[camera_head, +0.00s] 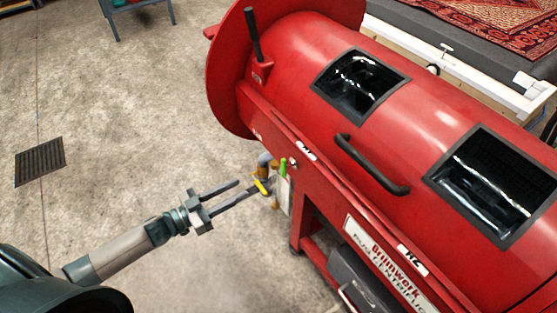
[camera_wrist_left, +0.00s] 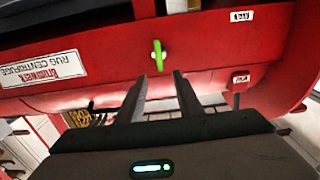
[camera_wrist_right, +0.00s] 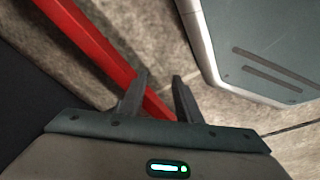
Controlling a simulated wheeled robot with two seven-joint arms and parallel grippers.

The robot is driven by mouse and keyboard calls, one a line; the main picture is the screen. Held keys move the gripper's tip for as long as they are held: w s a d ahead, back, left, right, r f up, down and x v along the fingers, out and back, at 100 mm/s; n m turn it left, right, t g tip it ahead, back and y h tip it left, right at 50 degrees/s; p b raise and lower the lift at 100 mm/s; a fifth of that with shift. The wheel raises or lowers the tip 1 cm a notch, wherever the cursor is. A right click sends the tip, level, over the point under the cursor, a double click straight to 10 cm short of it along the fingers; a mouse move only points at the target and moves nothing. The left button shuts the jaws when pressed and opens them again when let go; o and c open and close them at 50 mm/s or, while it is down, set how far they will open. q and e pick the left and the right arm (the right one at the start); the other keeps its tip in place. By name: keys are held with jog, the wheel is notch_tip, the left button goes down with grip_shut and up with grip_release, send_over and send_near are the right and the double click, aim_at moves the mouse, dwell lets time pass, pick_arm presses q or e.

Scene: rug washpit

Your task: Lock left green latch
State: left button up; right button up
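The left green latch (camera_head: 283,168) is a small bright green lever on the front of the red rug centrifuge (camera_head: 330,190), near its left end. In the left wrist view the latch (camera_wrist_left: 157,54) stands nearly upright on a pale pivot, just beyond the fingertips and between their lines. My left gripper (camera_head: 249,189) is open and empty, its fingers pointing at the latch with a gap left. My right gripper (camera_wrist_right: 160,84) is open and empty, seen only in the right wrist view, over the floor near a red bar. No second green latch is visible.
A yellow-handled fitting (camera_head: 262,186) hangs beside the latch, close to my left fingertips. A black bar handle (camera_head: 372,165) sticks out from the lid, and a black lever (camera_head: 253,35) rises at its left end. The concrete floor left of the machine is clear around a drain grate (camera_head: 40,161).

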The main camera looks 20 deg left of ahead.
aim_at(281, 168)
pick_arm(q)
jog(key=shift+s+d+r, duration=0.1)
jog(key=shift+d, duration=0.05)
pick_arm(e)
jog(key=shift+d, duration=0.1)
